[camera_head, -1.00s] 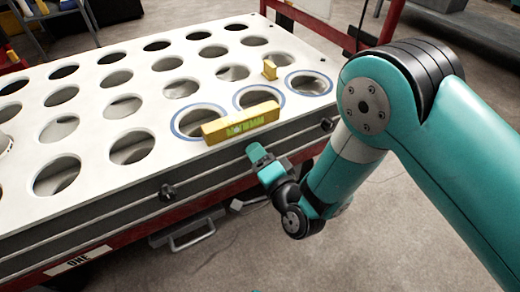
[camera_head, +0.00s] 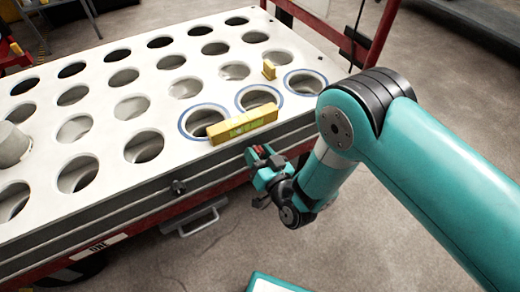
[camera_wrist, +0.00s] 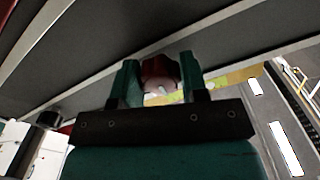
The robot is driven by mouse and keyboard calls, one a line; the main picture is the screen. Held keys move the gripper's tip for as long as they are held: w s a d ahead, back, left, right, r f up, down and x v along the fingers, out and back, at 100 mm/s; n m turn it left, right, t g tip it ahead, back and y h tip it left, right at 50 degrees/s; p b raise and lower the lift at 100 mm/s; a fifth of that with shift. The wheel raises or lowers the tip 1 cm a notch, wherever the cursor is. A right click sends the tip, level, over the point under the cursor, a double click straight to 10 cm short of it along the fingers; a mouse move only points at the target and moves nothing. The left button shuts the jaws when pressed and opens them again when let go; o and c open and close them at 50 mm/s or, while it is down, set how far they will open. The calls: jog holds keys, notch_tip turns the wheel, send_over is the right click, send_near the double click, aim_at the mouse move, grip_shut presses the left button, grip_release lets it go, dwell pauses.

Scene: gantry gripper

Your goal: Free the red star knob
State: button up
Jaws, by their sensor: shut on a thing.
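My gripper (camera_head: 259,157) is beside the near side of the white perforated table (camera_head: 215,68), below its top edge. It is shut on the red star knob (camera_head: 259,149), of which a small red part shows between the jaws. In the wrist view the red knob (camera_wrist: 157,70) sits between the two teal fingers, with a pale rounded part facing the camera. The dark side rail (camera_wrist: 70,70) lies close behind it. I cannot tell whether the knob still touches the rail.
A yellow level (camera_head: 243,123) lies along the table's near edge, just above my gripper. A small yellow block (camera_head: 269,69) stands farther back. A black knob (camera_head: 178,187) sticks out of the side rail to the left. A grey cylinder (camera_head: 12,145) stands at far left.

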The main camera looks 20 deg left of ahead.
jog(key=shift+s+a+n+p, duration=0.1)
jog(key=shift+n+p, duration=0.2)
jog(key=shift+n, duration=0.5)
jog(key=shift+r, duration=0.1)
jog(key=o, duration=0.9)
jog(key=p+v, duration=1.7)
jog(key=p, duration=0.2)
